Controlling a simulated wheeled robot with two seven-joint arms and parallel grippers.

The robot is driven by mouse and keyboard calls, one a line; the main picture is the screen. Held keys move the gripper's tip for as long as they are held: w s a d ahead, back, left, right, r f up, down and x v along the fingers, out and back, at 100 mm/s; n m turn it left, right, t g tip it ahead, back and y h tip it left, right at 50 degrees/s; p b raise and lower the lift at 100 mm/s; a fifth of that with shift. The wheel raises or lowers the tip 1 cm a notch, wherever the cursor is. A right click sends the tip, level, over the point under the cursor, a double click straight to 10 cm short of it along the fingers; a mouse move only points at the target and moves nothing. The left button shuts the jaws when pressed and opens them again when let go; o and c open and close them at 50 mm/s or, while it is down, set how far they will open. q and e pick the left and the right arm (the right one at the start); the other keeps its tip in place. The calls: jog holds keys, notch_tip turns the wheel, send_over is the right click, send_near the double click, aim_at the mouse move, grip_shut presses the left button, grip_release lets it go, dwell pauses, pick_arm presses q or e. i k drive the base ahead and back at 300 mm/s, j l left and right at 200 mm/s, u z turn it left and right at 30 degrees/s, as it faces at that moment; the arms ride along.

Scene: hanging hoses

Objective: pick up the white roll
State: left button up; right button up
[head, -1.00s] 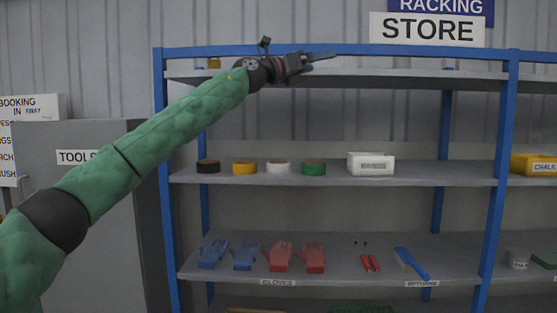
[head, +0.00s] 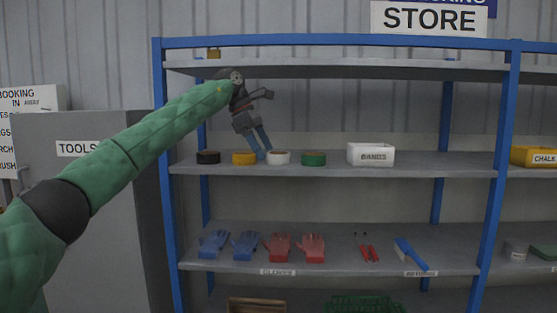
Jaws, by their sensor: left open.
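The white roll (head: 278,158) lies on the middle shelf of the blue rack, third in a row of tape rolls. It sits between the yellow roll (head: 244,158) and the green roll (head: 314,159). My left gripper (head: 263,147) points down from above, its blue fingertips just left of the white roll and beside the yellow roll's right edge. The gripper is open and holds nothing. I cannot tell whether a fingertip touches the white roll. My right gripper is not in view.
A black roll (head: 208,157) stands at the row's left end. A white box labelled BANDS (head: 371,155) stands right of the green roll. The upper shelf (head: 340,69) runs above the gripper. Blue rack posts (head: 168,200) bound the bay. The shelf right of the box is clear.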

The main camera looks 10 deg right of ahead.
aim_at(273, 158)
jog(key=i, duration=1)
